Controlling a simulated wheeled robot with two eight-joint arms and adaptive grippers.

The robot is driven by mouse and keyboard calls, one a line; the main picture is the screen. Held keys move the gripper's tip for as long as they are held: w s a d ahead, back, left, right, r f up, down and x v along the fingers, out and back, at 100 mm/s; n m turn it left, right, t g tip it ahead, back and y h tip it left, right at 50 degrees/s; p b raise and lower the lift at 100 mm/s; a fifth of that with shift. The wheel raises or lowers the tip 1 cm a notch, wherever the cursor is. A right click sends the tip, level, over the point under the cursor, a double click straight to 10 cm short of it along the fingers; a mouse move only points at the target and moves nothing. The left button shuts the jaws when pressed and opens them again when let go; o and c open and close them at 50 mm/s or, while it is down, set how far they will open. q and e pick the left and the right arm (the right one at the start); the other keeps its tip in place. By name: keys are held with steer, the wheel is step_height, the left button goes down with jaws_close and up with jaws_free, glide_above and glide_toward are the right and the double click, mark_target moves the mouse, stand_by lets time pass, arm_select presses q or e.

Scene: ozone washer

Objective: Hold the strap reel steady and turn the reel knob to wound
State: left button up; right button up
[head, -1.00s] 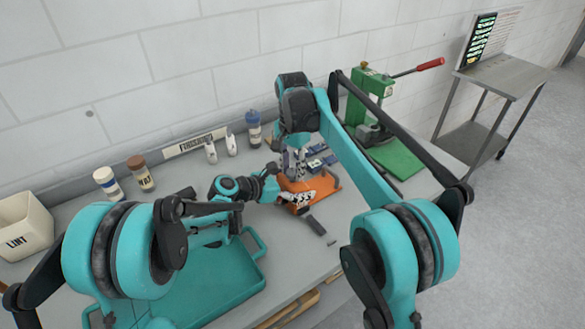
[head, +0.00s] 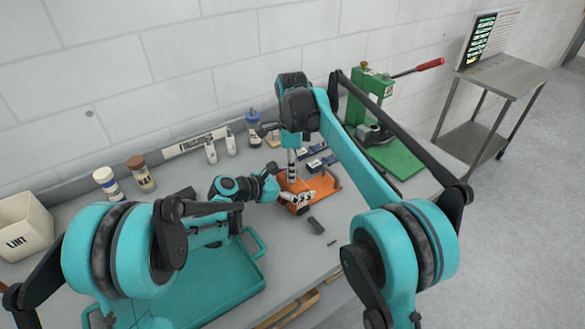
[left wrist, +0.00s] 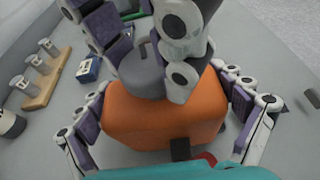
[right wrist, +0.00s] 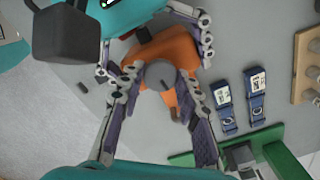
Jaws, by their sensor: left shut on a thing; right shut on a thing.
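The strap reel is an orange, rounded block (left wrist: 165,115) on the bench, with a grey round knob (right wrist: 160,75) on top that bears a dark pointer line. My left gripper (head: 296,198) has its fingers on both sides of the orange body, as the left wrist view shows. My right gripper (head: 291,178) points down from above, with its fingers on both sides of the knob. In the left wrist view the right fingers partly cover the knob (left wrist: 143,78). An orange part with a dark end (head: 327,187) extends to the right of the reel.
A teal tray (head: 258,243) lies at the front left. Bottles (head: 140,174) and a LINT bin (head: 24,226) line the wall.

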arm_select(q)
steer(key=shift+s+d, duration=0.15)
arm_select(e)
steer(key=m, duration=0.3)
steer(key=shift+w+a+m, duration=0.1)
steer(key=shift+m, duration=2.1)
steer(key=o, duration=1.2)
steer(key=shift+r, duration=0.15)
step_height(320, 180, up, 12)
steer(key=shift+f, duration=0.15)
